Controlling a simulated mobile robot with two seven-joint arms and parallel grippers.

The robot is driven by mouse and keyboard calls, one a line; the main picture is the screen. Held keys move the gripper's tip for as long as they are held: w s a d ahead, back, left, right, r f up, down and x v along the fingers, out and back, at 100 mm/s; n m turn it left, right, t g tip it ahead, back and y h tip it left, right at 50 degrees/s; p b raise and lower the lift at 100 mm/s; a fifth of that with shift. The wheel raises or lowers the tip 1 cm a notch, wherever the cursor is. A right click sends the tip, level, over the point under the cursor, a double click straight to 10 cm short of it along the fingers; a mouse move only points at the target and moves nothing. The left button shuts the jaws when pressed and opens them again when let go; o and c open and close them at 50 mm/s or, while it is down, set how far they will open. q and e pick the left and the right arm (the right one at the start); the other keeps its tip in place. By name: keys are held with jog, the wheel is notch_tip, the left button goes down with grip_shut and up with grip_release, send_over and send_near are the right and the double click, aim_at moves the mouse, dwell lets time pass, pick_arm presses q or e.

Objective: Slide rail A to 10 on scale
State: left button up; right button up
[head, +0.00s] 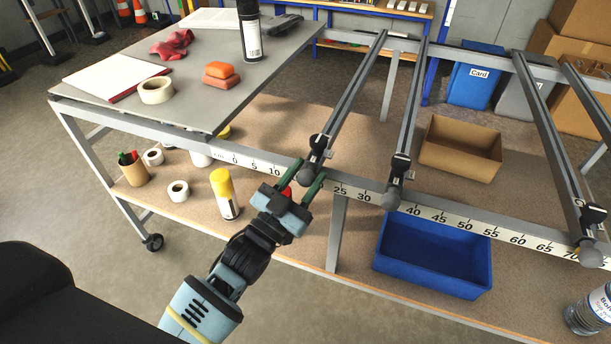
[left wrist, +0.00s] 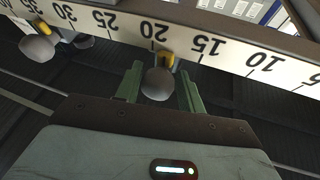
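The leftmost cross rail (head: 350,90), which I take to be rail A, runs back from the front beam and ends in a grey ball knob (head: 309,176). No letter is legible on it. The 10 mark is left of the knob in the head view. My right gripper is not in view.
A second rail (head: 410,110) stands near 35 and a third (head: 550,140) near 70. The beam between 0 and the knob looks clear. A grey tabletop (head: 200,105) with tape and an orange block lies left. A yellow-capped can (head: 225,195) stands on the lower shelf.

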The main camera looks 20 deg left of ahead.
pick_arm(q)
grip_shut()
jog(key=a, duration=0.8)
jog(key=shift+w+a+f, duration=0.1)
jog(key=shift+a+f, duration=0.05)
jog(key=shift+o, duration=2.2)
grip_release()
jog(key=shift+p, duration=0.3)
jog(key=b+v, duration=0.1)
jog(key=v, duration=0.6)
jog(key=shift+s, duration=0.4)
